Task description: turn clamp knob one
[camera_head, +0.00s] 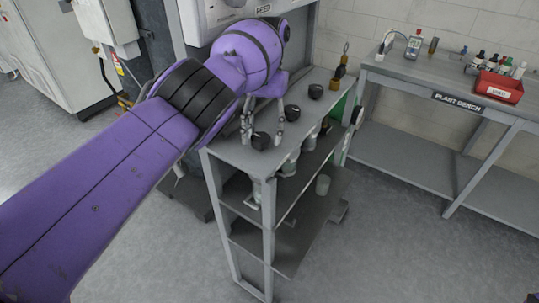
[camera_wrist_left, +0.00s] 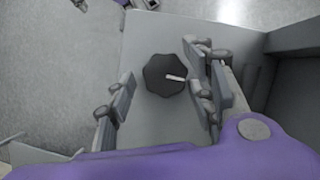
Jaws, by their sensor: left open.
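A black clamp knob (camera_head: 261,140) stands on the near end of the grey shelf unit's top. Two more black knobs, a middle one (camera_head: 292,112) and a farther one (camera_head: 316,91), stand in a row behind it. My left gripper (camera_head: 262,131) points down over the near knob, open, with a finger on each side. In the left wrist view a dark, lobed knob (camera_wrist_left: 160,72) with a white pointer line lies between the open fingers. It is closer to the right-hand fingers; I cannot tell whether they touch it. My right gripper is not in view.
The grey shelf unit (camera_head: 229,152) has lower shelves with pale cups beneath the top. A brass fitting (camera_head: 338,76) stands at its far end. The plant bench (camera_head: 430,77) at right holds bottles and a red bin (camera_head: 499,88). Floor between them is clear.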

